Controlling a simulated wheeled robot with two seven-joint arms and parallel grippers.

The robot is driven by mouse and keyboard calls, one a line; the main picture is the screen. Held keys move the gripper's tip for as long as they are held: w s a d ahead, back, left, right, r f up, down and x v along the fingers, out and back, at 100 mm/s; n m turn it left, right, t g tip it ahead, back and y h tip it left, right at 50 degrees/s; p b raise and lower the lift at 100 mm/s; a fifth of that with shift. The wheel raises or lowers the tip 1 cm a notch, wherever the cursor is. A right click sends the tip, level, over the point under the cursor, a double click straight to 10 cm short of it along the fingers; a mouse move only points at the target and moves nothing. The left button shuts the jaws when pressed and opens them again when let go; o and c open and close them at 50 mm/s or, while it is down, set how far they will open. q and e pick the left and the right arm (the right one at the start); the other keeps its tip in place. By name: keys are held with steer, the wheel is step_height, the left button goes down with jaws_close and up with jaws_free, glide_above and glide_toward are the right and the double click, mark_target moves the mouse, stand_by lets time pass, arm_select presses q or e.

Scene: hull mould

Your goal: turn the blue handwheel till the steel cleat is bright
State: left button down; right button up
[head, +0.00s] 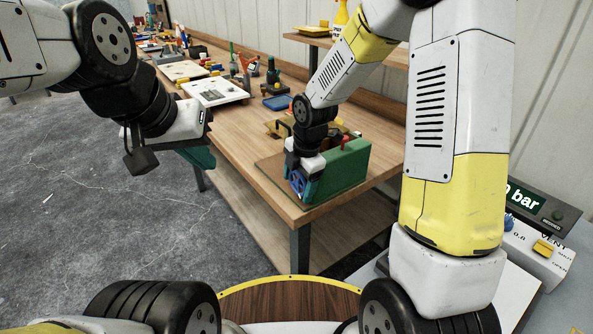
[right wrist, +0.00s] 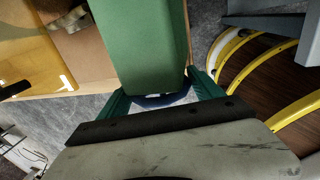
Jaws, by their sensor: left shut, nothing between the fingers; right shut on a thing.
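The blue handwheel (head: 297,182) is on the front face of a green block (head: 343,166) at the near end of the wooden bench. My right gripper (head: 302,190) reaches down over the wheel and is shut on it. In the right wrist view, the teal fingers (right wrist: 162,98) stand either side of a dark blue arc of the wheel (right wrist: 158,101), under the green block (right wrist: 143,45). My left gripper (head: 198,157) is shut and empty, hanging left of the bench over the floor. I cannot make out the steel cleat.
The wooden bench (head: 232,128) carries a white board (head: 213,91), a blue tray (head: 277,102) and several tools farther back. A brass-coloured part (head: 277,128) lies behind the green block. A control box (head: 536,246) with a display stands at the lower right. Open floor lies left.

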steer(key=shift+g+h, duration=1.7)
steer(key=shift+g, duration=0.8)
steer(key=o, duration=1.1)
steer(key=shift+v, duration=3.95)
steer(key=shift+w, duration=0.1)
